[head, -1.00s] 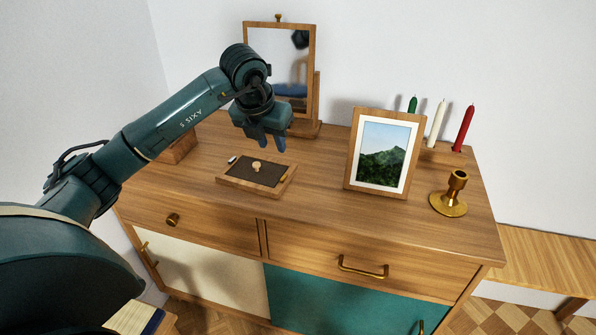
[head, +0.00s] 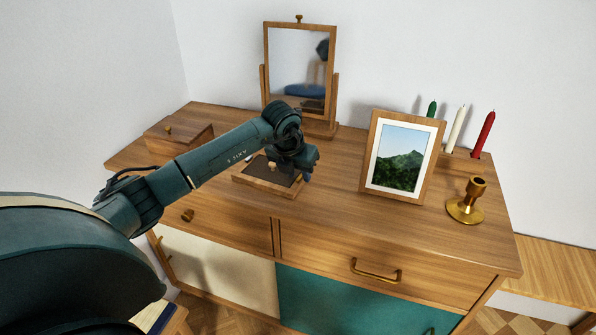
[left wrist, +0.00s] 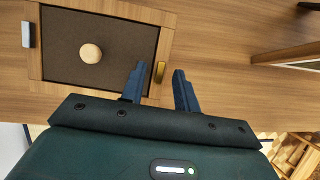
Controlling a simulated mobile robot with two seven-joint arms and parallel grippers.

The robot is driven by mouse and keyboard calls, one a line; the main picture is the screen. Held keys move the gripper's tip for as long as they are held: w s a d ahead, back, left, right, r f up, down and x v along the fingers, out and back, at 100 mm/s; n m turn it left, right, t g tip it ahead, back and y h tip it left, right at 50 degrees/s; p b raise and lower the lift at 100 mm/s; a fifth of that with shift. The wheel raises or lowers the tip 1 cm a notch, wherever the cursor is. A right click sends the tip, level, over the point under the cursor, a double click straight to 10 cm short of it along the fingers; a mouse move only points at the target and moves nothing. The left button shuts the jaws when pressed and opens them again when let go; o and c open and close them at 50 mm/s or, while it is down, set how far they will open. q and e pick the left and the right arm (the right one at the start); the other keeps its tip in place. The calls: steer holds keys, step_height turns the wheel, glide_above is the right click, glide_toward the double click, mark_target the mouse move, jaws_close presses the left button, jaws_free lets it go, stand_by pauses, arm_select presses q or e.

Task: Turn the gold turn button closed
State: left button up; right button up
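The gold turn button (left wrist: 159,72) is a small elongated piece on the right rim of a shallow wooden frame (head: 262,190). In the left wrist view it lies lengthwise along that rim. The frame surrounds a dark panel (left wrist: 112,42) with a pale round knob (left wrist: 91,53). My left gripper (left wrist: 158,68) is open, its blue fingertips on either side of the gold button in the left wrist view. Contact cannot be made out. In the head view my left gripper (head: 305,174) is low at the frame's right end, partly covering it. My right gripper is not in view.
A silver turn button (left wrist: 28,34) sits on the frame's left rim. A mirror (head: 298,70) stands behind, a wooden box (head: 180,138) at the left. A picture frame (head: 402,155), candles (head: 483,134) and a brass candlestick (head: 466,203) stand right. The dresser top between is clear.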

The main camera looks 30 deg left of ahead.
arm_select(q)
steer(key=shift+c, duration=0.2)
jaws_close()
